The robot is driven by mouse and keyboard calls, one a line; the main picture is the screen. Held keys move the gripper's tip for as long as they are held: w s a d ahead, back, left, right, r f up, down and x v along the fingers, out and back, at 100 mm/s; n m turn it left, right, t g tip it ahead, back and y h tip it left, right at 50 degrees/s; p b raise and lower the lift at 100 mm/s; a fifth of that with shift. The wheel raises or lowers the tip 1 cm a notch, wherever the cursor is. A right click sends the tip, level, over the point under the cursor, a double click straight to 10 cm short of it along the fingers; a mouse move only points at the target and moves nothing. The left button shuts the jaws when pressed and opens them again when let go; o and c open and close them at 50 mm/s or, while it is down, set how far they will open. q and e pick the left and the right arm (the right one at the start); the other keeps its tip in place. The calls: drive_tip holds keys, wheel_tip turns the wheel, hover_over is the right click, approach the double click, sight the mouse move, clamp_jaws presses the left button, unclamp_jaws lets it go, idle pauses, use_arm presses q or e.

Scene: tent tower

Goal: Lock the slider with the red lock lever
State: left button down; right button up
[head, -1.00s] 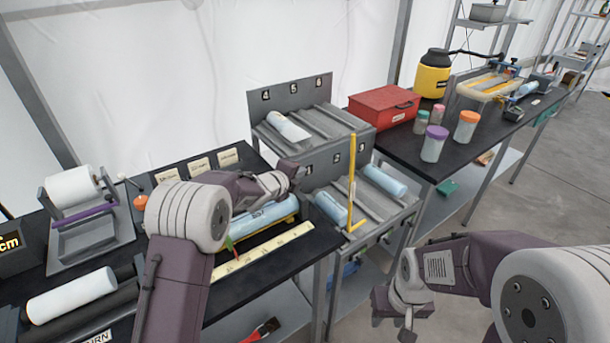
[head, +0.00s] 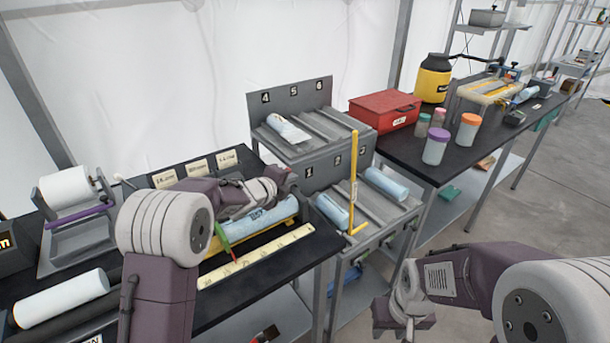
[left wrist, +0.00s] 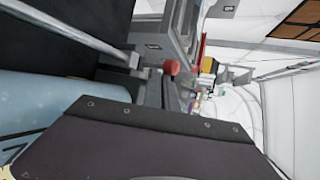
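A small red knob (left wrist: 172,67), which looks like the lock lever's end, stands on grey metal parts in the left wrist view, just beyond the dark edge of my left gripper's body. I cannot clearly pick out the lever or slider in the head view; my left arm covers that area. My left gripper (head: 284,182) is over the far side of a trough holding a blue roll (head: 262,218). The roll (left wrist: 45,115) also shows in the left wrist view. Its fingertips are hidden. My right gripper (head: 403,322) hangs low beside the rack, away from the table; its opening is unclear.
A yellow ruler strip (head: 255,258) lies along the table's front. A numbered grey rack (head: 318,155) with blue rolls stands right of the table, with a yellow post (head: 353,185) at its front. A red toolbox (head: 384,110) and several jars stand on the farther table.

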use_arm(q)
drive_tip(key=shift+a, duration=0.1)
idle(0.7)
drive_tip(key=shift+s+a+r, duration=0.25)
drive_tip(key=shift+a+r, duration=0.05)
drive_tip(key=shift+a, duration=0.1)
drive_tip(key=shift+r, duration=0.2)
drive_tip(key=v, duration=0.8)
drive_tip(key=shift+s+a, duration=0.1)
drive_tip(key=shift+s, duration=0.45)
drive_tip(key=shift+f, duration=0.25)
